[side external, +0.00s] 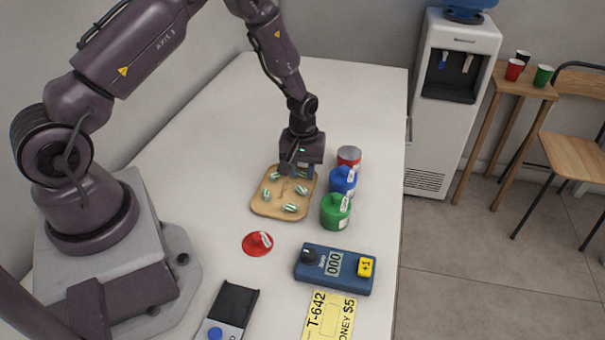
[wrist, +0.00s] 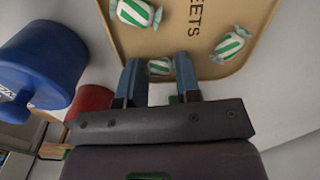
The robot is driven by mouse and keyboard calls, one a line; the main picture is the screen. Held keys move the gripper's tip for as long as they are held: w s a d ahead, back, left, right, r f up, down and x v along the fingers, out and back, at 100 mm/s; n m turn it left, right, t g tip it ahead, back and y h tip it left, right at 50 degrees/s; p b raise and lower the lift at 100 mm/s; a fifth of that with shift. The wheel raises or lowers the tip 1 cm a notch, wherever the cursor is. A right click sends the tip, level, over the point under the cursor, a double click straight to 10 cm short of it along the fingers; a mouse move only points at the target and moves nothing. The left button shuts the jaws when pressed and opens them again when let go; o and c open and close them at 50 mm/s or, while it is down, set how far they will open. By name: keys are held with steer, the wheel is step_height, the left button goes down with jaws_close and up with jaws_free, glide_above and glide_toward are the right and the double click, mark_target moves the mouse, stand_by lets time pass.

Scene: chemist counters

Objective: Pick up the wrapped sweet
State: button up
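Several wrapped sweets with green and white stripes lie on a tan tray (side external: 258,207), one of them a sweet (side external: 289,208) near its front edge. My gripper (side external: 299,172) is low over the tray's far right part. In the wrist view my gripper (wrist: 158,62) is open, with its two blue fingers apart. One striped sweet (wrist: 159,67) shows in the gap between the fingertips, near the tray's edge. I cannot tell whether the fingers touch it. Two other sweets show farther in, a left one (wrist: 137,12) and a right one (wrist: 231,45).
Right of the tray stand a red can (side external: 349,158), a blue jar (side external: 342,182) and a green jar (side external: 335,211), close to my gripper. In front are a red lid (side external: 257,243), a blue counter device (side external: 335,268) and a yellow card (side external: 331,315). The back of the counter is clear.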

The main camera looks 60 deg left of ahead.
mark_target(302, 172)
stand_by(0.3)
steer(key=shift+r, duration=0.55)
step_height(302, 172, up, 3)
steer(key=shift+s+f, duration=0.15)
steer(key=s+d+r, duration=0.1)
steer(key=s+r, duration=0.2)
steer(key=s, duration=0.1)
steer(key=s+d+r, duration=0.1)
steer(key=s+r, duration=0.2)
steer(key=s, duration=0.2)
steer(key=s+d+r, duration=0.1)
steer(key=s+r, duration=0.2)
steer(key=s, duration=0.1)
steer(key=shift+s+d+r, duration=0.1)
steer(key=shift+s, duration=0.1)
